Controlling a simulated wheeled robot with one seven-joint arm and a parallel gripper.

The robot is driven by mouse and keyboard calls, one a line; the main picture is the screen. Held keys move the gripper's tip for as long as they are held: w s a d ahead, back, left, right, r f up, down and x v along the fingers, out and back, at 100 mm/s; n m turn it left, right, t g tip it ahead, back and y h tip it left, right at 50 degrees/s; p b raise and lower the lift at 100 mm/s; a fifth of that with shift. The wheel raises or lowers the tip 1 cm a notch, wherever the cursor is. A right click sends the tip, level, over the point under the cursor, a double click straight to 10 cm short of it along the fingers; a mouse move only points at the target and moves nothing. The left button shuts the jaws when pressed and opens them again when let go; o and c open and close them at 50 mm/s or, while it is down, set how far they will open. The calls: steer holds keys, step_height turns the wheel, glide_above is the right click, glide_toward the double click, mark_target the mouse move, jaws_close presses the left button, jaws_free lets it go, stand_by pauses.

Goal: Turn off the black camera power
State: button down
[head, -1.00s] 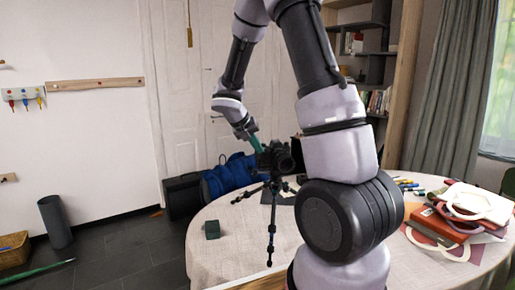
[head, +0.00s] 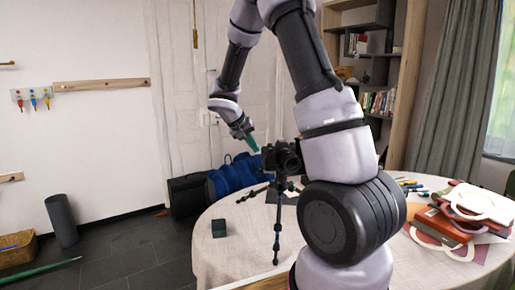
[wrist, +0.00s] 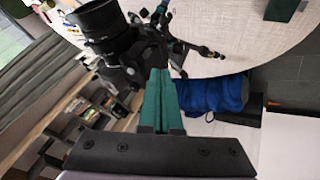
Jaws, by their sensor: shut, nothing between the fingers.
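The black camera (head: 281,157) sits on a black tripod (head: 276,215) that stands on the round table. In the wrist view the camera (wrist: 124,45) is at the upper left, with its lens pointing up and left. My gripper (head: 254,146) is shut and empty, with green fingers, just left of and slightly above the camera. In the wrist view the gripper's fingertips (wrist: 160,75) appear close beside the camera body. Whether they touch it, I cannot tell. The power switch is too small to make out.
The round table (head: 240,250) holds a dark green box (head: 219,228) at left, and books with white and pink ring shapes (head: 470,215) at right. A blue bag (head: 238,174) lies behind the table. The table's left front is mostly clear.

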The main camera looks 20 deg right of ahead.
steer(key=v, duration=1)
steer(key=shift+s+a, duration=0.2)
steer(key=shift+a, duration=0.15)
